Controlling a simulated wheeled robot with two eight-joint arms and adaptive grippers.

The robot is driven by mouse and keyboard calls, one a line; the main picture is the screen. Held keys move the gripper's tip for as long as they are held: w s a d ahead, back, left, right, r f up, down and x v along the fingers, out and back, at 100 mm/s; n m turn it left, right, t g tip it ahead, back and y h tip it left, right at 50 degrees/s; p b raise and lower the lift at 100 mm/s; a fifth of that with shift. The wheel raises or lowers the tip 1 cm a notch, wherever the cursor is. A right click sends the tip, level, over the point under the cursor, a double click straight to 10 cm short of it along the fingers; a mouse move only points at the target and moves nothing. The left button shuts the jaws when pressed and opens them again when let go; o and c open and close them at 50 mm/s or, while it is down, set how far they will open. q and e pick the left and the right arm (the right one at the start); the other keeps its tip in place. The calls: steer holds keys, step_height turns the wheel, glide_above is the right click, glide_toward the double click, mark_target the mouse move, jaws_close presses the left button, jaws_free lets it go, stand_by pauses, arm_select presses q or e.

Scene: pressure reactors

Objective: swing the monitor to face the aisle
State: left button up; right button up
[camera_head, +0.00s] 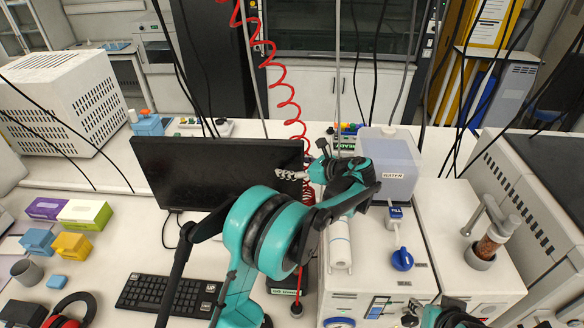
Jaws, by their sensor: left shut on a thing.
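The black monitor (215,172) stands on the white bench left of centre, its dark screen facing toward me and slightly turned. My left gripper (292,176) is at the monitor's right edge, shut on it about midway down its height. My left arm comes up from the bottom centre and hides the monitor's lower right part and much of its stand. Teal and black parts of my right arm show at the bottom right edge, but I cannot make out its fingers.
A keyboard (170,293) lies in front of the monitor. A red coiled hose (290,95) hangs just behind its right edge. A water tank (390,160) and white machine stand to the right. Small boxes (85,214), a mug (27,271) and headphones (72,312) are at left.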

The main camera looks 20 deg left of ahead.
arm_select(q)
steer(key=shift+s, duration=0.1)
stand_by(0.3)
steer(key=shift+d, duration=0.1)
steer(key=v, duration=1.2)
